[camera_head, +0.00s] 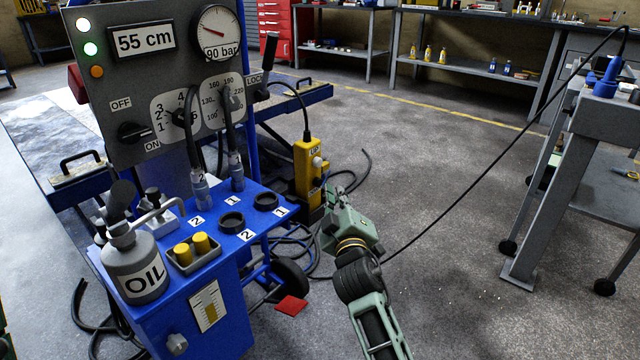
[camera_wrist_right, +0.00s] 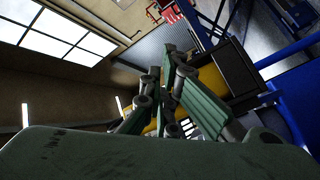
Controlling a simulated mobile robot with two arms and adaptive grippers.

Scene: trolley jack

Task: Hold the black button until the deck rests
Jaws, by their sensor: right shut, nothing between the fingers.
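A yellow control box (camera_head: 308,172) marked UP hangs on a black cable beside the blue machine. A pale round button (camera_head: 317,162) shows on its right side. I cannot make out a black button; my gripper covers the box's lower right part. My right gripper (camera_head: 328,203) is shut and empty, close against that part; I cannot tell whether it touches. The right wrist view shows the closed fingers (camera_wrist_right: 168,65) in front of the yellow box (camera_wrist_right: 205,80). The blue-edged deck (camera_head: 300,98) lies behind the panel. My left gripper is out of view.
The panel's display (camera_head: 142,40) reads 55 cm and its gauge (camera_head: 219,32) about 90 bar. An oil can (camera_head: 135,265) stands on the blue cabinet. Hoses lie on the floor below the box. A grey wheeled table (camera_head: 600,115) stands right; the floor between is open, crossed by a cable.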

